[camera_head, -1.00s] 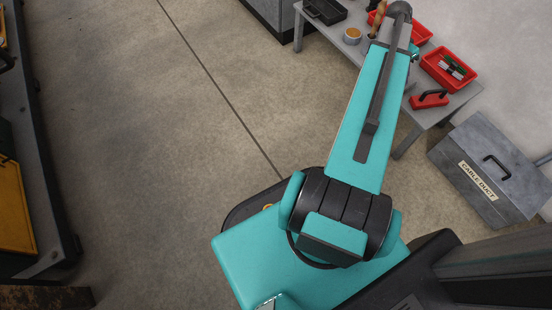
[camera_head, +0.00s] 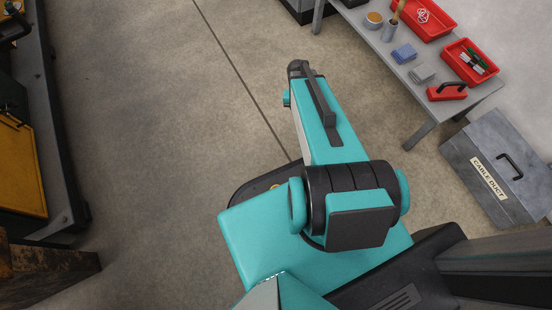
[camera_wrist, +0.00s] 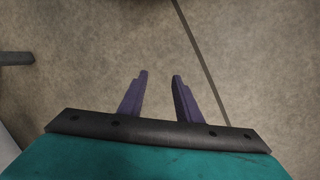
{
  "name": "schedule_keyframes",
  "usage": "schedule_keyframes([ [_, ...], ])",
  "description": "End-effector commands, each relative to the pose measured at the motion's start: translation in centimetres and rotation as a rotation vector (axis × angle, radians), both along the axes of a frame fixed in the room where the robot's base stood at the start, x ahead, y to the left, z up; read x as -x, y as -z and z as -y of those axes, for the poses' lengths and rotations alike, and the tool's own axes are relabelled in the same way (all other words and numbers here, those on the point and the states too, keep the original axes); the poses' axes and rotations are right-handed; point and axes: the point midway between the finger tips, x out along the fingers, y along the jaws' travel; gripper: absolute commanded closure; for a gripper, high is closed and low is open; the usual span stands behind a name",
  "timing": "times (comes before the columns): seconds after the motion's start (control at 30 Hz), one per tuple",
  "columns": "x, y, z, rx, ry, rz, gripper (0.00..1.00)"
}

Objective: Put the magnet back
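A red block with a black handle (camera_head: 447,93), which looks like the magnet, rests on the front right end of the grey bench (camera_head: 418,78) in the head view. It stands apart from my gripper. My gripper (camera_wrist: 159,73) shows in the wrist view with its two purple fingers spread and nothing between them, over bare concrete floor. In the head view my gripper is hidden behind my arm, which points away from me, left of the bench.
A grey toolbox (camera_head: 493,185) stands right. Dark shelving (camera_head: 52,170) lines the left. The middle floor is clear.

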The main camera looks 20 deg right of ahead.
Motion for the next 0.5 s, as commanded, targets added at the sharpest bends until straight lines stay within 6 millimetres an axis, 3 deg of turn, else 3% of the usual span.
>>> schedule_keyframes([
  [0.03,0.9,0.9,-2.1,-0.021,-0.051,-0.015,0.69],
  [0.2,3.7,3.5,-7.8,-0.09,-0.201,-0.057,0.69],
  [0.5,10.1,6.9,-15.7,-0.199,-0.445,-0.132,0.69],
])
